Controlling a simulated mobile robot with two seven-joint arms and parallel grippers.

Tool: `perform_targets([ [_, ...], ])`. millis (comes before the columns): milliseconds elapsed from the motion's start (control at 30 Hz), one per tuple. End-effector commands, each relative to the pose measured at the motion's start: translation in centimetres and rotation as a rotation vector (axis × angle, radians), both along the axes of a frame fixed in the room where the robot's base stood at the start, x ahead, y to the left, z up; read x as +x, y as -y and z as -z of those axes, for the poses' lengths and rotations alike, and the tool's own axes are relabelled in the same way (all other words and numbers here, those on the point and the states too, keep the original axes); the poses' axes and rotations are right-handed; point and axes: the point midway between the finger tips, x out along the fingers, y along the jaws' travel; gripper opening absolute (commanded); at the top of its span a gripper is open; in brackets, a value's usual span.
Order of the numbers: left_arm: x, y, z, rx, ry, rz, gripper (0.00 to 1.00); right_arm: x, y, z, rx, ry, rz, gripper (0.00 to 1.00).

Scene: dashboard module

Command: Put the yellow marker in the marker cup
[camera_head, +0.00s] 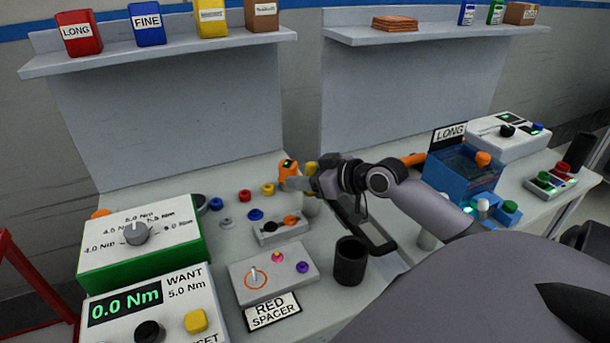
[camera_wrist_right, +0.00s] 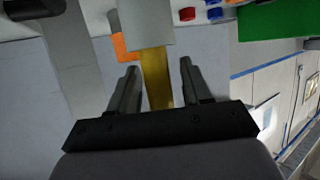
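The yellow marker (camera_head: 311,168) shows as a small yellow end beside my right gripper (camera_head: 305,182), partly hidden by it. In the right wrist view a yellow strip (camera_wrist_right: 156,80), apparently the marker, lies between the fingers of my right gripper (camera_wrist_right: 158,70). Gaps show on both sides, so the fingers are open around it. A pale grey block-like shape (camera_wrist_right: 146,20) covers its far end. A dark open cup (camera_head: 350,262), likely the marker cup, stands upright on the bench, nearer than the gripper. I cannot see inside it. My left gripper is out of view.
An orange device (camera_head: 288,170) is close to the right gripper's tips. A switch box (camera_head: 280,229), a red-spacer panel (camera_head: 272,275) and several coloured knobs lie to the left. A blue bin (camera_head: 462,170) stands to the right, behind my arm.

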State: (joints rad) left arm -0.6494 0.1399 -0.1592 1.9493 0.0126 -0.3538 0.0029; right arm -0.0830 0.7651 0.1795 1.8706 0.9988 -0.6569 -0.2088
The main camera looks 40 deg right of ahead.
Motion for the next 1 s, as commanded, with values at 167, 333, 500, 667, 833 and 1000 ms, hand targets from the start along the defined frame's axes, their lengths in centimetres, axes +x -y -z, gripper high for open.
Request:
perform_targets([
  [167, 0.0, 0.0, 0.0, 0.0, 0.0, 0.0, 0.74, 0.0, 0.0, 0.0, 0.0, 0.0, 0.0, 0.53],
  [333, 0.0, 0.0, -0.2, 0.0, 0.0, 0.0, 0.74, 0.0, 0.0, -0.3, -0.001, 0.0, 0.0, 0.53],
  [500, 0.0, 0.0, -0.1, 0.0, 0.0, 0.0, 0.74, -0.9, 0.3, -0.6, -0.002, -0.003, 0.001, 0.53],
  [667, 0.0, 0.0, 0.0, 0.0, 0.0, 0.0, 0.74, -2.6, 0.6, -1.3, -0.003, -0.004, -0.001, 0.53],
  [833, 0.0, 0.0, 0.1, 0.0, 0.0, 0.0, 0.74, -4.6, 1.0, -2.1, -0.001, -0.004, 0.0, 0.53],
  [1000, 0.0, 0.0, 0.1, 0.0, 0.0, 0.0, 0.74, -6.5, 1.4, -2.9, 0.001, -0.003, -0.001, 0.53],
])
